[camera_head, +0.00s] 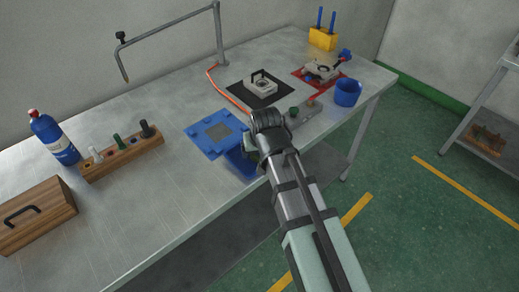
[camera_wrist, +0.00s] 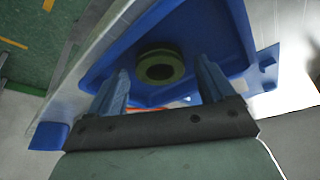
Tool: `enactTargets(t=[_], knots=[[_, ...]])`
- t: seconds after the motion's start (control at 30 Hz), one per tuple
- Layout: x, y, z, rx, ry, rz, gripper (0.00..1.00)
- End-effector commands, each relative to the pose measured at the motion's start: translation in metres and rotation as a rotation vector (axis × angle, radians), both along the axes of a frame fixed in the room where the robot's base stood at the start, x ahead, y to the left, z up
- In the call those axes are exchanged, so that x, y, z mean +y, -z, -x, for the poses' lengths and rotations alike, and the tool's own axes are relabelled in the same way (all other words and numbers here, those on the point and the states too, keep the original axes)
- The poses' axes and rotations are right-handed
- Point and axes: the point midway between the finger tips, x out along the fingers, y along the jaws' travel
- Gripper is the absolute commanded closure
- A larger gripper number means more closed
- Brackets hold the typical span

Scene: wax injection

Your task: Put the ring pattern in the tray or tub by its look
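The ring pattern (camera_wrist: 148,54), a green ring with a dark round centre, shows inside the blue tub (camera_wrist: 103,57) in the wrist view. It appears to lie on the tub's floor, though its exact height is hard to judge. My gripper (camera_wrist: 163,68) points into the tub, with its two fingers apart on either side of the ring and visible gaps between. In the head view, the blue tub (camera_head: 238,163) stands at the table's front edge, partly covered by my wrist. The ring and fingertips are hidden there. A flat blue tray (camera_head: 200,133) with a grey square lies behind the tub.
A dark mat (camera_head: 240,89) with a metal block, a red mat (camera_head: 300,78) with a clamp-like device, and a blue cup (camera_head: 347,93) stand right. A peg rack (camera_head: 125,160), bottle (camera_head: 55,138) and wooden box (camera_head: 38,220) stand left.

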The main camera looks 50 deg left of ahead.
Motion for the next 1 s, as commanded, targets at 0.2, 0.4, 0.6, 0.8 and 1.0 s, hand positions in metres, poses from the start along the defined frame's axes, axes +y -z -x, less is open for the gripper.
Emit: enactTargets(t=[0.2,0.4,0.6,0.8,1.0], knots=[[0.000,0.000,0.000,0.000,0.000,0.000,0.17],[-0.002,-0.008,0.001,-0.001,0.000,-0.001,0.17],[-0.010,-0.031,0.006,-0.001,0.000,-0.002,0.17],[-0.020,-0.057,0.012,-0.002,0.000,-0.003,0.17],[-0.028,-0.081,0.017,-0.001,0.000,-0.002,0.17]])
